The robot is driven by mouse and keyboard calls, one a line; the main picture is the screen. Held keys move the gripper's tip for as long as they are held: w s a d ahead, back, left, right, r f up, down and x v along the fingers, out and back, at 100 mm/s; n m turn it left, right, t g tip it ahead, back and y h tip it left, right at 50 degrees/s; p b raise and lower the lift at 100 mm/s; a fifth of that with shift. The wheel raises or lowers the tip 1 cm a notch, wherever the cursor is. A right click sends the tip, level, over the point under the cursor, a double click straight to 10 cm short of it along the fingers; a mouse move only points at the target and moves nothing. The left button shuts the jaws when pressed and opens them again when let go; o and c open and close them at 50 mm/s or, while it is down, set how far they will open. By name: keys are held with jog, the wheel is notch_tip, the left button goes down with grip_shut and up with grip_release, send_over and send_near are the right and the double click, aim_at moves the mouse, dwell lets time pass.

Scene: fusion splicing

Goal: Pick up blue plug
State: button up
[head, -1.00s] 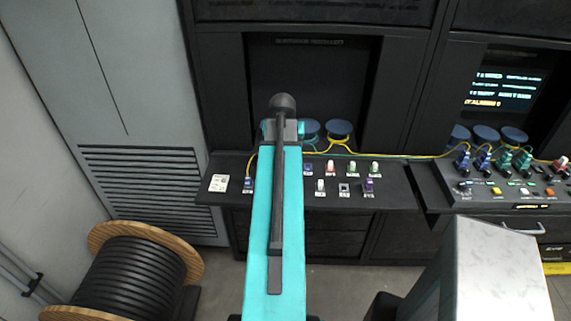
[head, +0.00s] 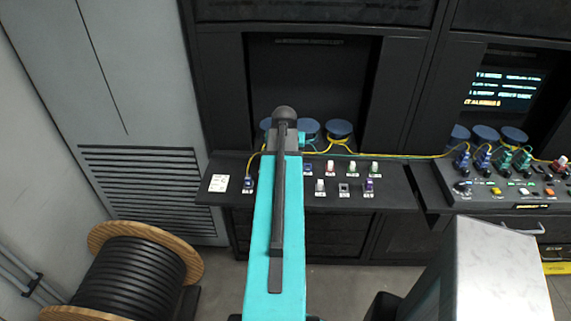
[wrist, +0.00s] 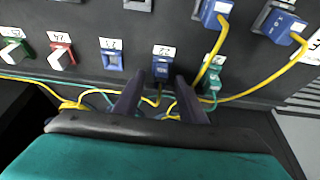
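A blue plug (wrist: 162,66) sits in the dark panel, under a white label, in the wrist view. My gripper (wrist: 160,84) is open, with its two dark fingers apart and pointing toward this plug. The fingertips are just short of it or at its lower end; contact is unclear. Two more blue plugs with yellow cables show at the top, one in the middle right (wrist: 213,12) and one farther right (wrist: 284,27). In the head view a blue plug (head: 248,184) sits left of my arm, which hides the fingertips and the panel behind it.
A green plug (wrist: 212,74) stands close beside my right finger in the wrist view. Yellow and green cables cross below the plugs, near the fingers. A blue socket (wrist: 112,60) is to the left. A cable drum (head: 130,270) stands on the floor at left.

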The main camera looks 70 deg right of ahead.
dwell(0.3)
grip_shut()
jog(key=shift+r, duration=0.15)
notch_tip(320, 180, up, 10)
dwell(0.9)
dwell(0.6)
